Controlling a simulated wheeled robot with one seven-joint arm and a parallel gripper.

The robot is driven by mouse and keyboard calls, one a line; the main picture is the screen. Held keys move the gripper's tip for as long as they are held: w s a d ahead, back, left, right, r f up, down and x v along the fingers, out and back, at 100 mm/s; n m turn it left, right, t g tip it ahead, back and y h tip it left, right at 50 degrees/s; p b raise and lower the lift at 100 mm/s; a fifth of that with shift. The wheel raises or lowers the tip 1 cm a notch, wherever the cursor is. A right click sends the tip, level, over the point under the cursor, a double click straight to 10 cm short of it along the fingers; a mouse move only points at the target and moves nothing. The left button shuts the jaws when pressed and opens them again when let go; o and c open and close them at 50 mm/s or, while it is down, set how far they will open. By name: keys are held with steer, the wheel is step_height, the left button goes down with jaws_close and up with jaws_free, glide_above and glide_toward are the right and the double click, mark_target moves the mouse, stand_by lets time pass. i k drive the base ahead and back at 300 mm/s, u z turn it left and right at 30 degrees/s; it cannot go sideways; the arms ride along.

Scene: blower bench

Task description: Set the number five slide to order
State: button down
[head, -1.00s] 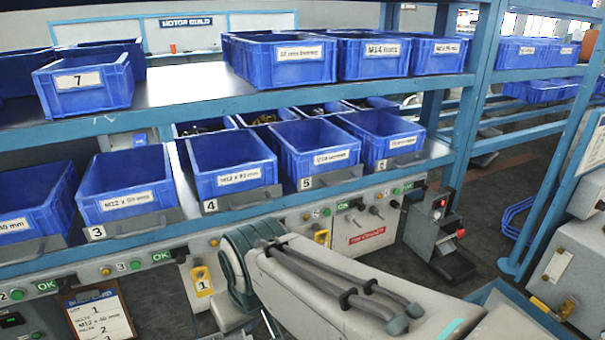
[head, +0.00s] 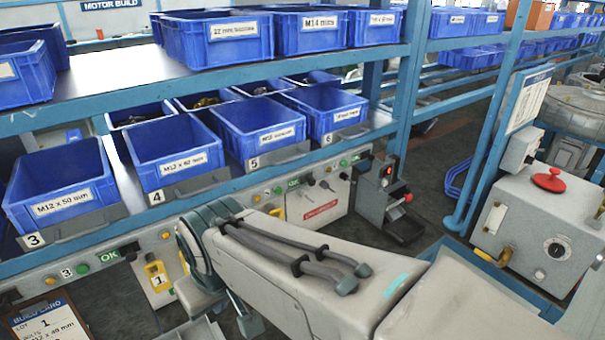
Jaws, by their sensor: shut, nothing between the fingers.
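The number five slide (head: 280,157) is on the lower shelf, marked by a white tag 5 on its grey front lip. A blue bin (head: 232,131) with a partly legible white label sits in it, between the number four bin (head: 178,165) and the number six bin (head: 335,112). The bin's inside looks empty from here, though its floor is not fully visible. A build card (head: 50,325) shows at the bottom left, cut off by the frame, with lot 1 on it.
A control strip (head: 110,255) with OK buttons and lamps runs below the slides. A grey device (head: 388,205) with a red knob stands right of it. Several bins fill the upper shelf (head: 120,85). A grey box with a red button (head: 535,225) stands at right.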

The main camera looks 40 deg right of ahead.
mark_target(308, 178)
steer(key=z, duration=0.5)
steer(key=k, duration=0.35)
steer(key=z, duration=0.7)
steer(key=i, duration=0.4)
steer(key=u, duration=0.3)
steer(key=k, duration=0.8)
steer(key=u, duration=0.6)
steer(key=k, duration=0.55)
steer(key=z, duration=0.3)
steer(key=i, duration=0.5)
steer(key=z, duration=0.8)
steer(key=i, duration=1.1)
steer(key=u, duration=0.45)
